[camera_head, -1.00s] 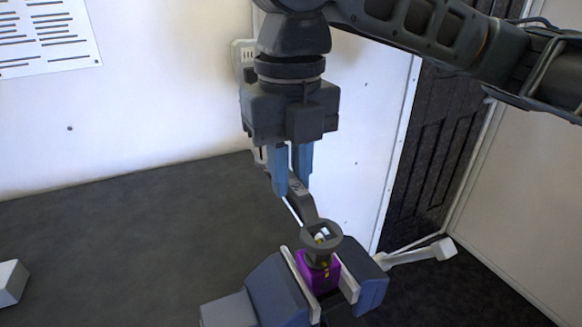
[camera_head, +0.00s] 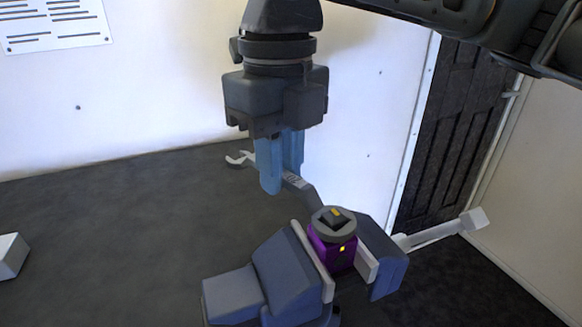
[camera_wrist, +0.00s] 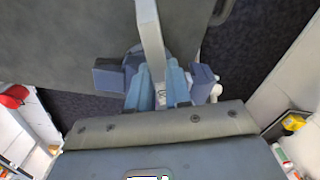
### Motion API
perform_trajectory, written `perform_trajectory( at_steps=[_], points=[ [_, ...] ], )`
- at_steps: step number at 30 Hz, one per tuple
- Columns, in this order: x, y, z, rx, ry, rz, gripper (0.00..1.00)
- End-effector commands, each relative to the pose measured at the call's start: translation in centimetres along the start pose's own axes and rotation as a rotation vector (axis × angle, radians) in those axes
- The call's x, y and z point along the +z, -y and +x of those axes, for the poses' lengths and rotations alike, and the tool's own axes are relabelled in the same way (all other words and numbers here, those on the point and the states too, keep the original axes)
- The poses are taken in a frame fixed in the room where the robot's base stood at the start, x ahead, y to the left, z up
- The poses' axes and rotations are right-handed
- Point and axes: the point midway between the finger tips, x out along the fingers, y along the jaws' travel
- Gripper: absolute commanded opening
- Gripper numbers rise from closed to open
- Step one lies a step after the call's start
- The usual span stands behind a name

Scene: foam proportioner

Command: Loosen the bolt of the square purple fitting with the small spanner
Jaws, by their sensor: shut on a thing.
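The square purple fitting (camera_head: 336,256) sits between the pale jaws of a blue-grey vise. The grey ring end of the small spanner (camera_head: 322,229) lies over its top. A dark square bolt head (camera_head: 336,216) with a yellow mark shows inside the ring, which appears to be around it. My gripper (camera_head: 279,184) is shut on the spanner's handle, left of and behind the fitting. The spanner's open end sticks out beyond the fingers on the left. In the wrist view, the blue fingers (camera_wrist: 160,92) flank a pale bar, apparently the spanner; the fitting is hidden there.
The vise (camera_head: 285,268) has a pale handle (camera_head: 440,230) reaching out to the right. A white wall stands close behind my gripper. A pale block (camera_head: 10,257) lies at the far left of the dark tabletop (camera_head: 120,235); the surface between is clear.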

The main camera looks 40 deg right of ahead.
Motion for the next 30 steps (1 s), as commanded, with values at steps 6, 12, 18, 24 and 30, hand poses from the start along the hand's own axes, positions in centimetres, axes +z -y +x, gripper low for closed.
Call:
perform_trajectory(
  at_steps=[6, 12, 18, 24, 30],
  points=[
    [-0.2, -1.2, 0.3, -0.001, -0.003, -0.146, 0.00],
    [-0.5, -2.3, -0.2, 0.004, -0.006, -0.275, 0.00],
    [-0.9, -3.3, -0.2, 0.004, -0.007, -0.413, 0.00],
    [-1.4, -4.2, -0.1, 0.002, -0.006, -0.547, 0.00],
    [-1.8, -4.8, 0.0, 0.000, -0.004, -0.646, 0.00]
  ],
)
